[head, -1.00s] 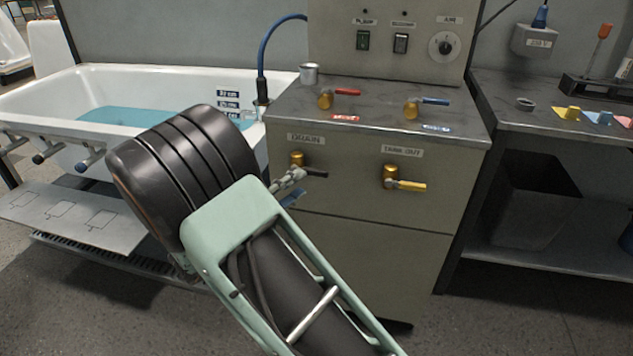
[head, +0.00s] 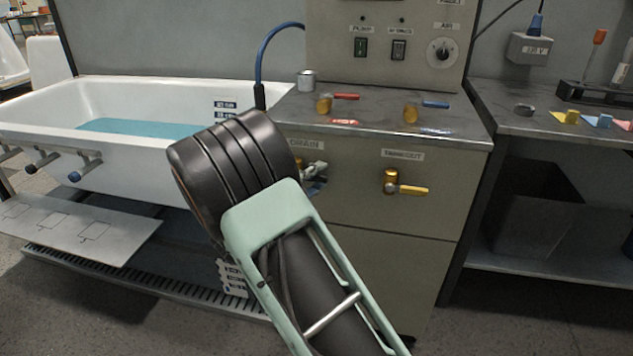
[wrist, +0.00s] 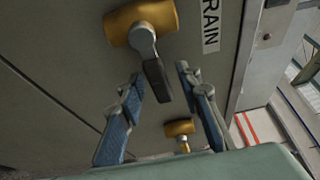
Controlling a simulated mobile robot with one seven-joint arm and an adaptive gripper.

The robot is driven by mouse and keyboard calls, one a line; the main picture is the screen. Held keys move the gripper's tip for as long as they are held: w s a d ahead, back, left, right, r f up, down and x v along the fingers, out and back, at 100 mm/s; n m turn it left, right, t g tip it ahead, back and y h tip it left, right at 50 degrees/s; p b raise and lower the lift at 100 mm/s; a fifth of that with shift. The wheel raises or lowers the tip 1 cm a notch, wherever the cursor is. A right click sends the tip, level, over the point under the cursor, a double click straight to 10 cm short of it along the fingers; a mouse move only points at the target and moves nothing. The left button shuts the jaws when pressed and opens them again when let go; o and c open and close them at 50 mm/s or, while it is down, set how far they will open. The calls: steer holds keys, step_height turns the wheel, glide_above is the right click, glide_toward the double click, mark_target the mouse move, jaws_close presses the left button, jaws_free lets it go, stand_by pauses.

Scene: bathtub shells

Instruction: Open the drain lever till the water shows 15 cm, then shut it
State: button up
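The drain lever has a brass body and a black handle (wrist: 157,82), beside the DRAIN label (head: 304,145) on the cabinet front. In the head view my arm hides most of it. My gripper (wrist: 160,72) is open, with one finger on each side of the handle in the wrist view; I cannot tell if they touch it. It also shows in the head view (head: 316,174), partly hidden by my arm. Blue water (head: 145,128) stands in the white bathtub (head: 60,92). Level marks (head: 226,105) on the tub are partly hidden, and the reading is illegible.
The tank-out lever (head: 410,190), yellow-handled, is right of the drain lever. A red lever (head: 345,97), a blue lever (head: 434,104) and a metal cup (head: 307,80) are on the cabinet top. Several levers line the tub's front. A dark bin (head: 535,210) stands under the right bench.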

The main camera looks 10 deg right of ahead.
jaws_close()
steer(key=shift+m+p, duration=0.4)
steer(key=shift+p, duration=0.25)
steer(key=shift+f+m+g+p, duration=0.3)
steer(key=shift+m+p, duration=0.2)
steer(key=shift+p, duration=0.3)
steer(key=shift+a+f+m+y+p, duration=0.15)
steer(key=shift+f+m+y+p, duration=0.5)
steer(key=shift+m+p, duration=0.4)
steer(key=shift+w+a+f+m+g+y+p, duration=0.15)
steer(key=shift+a+f+m+y, duration=0.25)
steer(key=shift+m, duration=0.3)
steer(key=shift+w+a+f+m+g+y+p, duration=0.15)
steer(key=shift+f+m+y, duration=0.2)
steer(key=shift+f+m, duration=0.25)
steer(key=shift+w+a+f+m+g+y+p, duration=0.1)
steer(key=shift+a+f+m+y, duration=0.25)
steer(key=shift+m, duration=0.4)
steer(key=shift+f, duration=0.1)
